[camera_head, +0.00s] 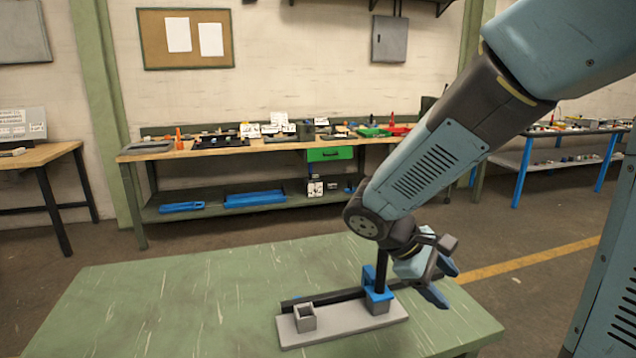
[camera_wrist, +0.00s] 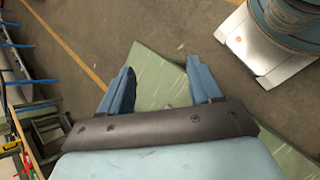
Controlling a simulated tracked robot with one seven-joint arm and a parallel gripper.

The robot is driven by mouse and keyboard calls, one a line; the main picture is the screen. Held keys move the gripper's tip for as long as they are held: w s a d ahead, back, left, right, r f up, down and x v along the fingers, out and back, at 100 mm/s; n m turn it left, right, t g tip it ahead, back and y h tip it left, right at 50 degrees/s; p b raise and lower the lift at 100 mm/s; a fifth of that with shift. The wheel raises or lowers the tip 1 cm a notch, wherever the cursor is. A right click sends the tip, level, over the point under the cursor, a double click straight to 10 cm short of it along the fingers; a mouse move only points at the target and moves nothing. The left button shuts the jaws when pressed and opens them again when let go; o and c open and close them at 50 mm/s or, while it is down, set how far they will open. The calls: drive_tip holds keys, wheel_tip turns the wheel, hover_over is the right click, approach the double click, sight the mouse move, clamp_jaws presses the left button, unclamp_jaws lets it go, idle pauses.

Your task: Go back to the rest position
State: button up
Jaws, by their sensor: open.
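My gripper (camera_head: 442,281) is at the right of the green table in the head view, its blue fingers apart and nothing between them. In the wrist view the two open fingers of my gripper (camera_wrist: 158,88) show against the floor and a corner of the table. A grey base plate (camera_head: 345,322) lies on the table to the left of the fingers. It bears a small grey square socket (camera_head: 305,317) and a blue block (camera_head: 378,292) with a dark upright post. My gripper is beside the post; I cannot tell whether they touch.
The green table (camera_head: 200,300) is bare on its left side. A workbench (camera_head: 160,152) with tools stands along the back wall, and another table (camera_head: 30,155) is at the left. A blue-legged bench (camera_head: 525,165) stands at the right. A yellow line (camera_head: 530,258) crosses the floor.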

drive_tip(key=s+r+m+t+y, duration=0.6)
drive_tip(key=s+r+m+y, duration=0.1)
drive_tip(key=r, duration=0.5)
drive_tip(key=shift+d+r+m+y, duration=0.2)
drive_tip(key=shift+m+y, duration=0.6)
drive_tip(key=shift+m, duration=0.6)
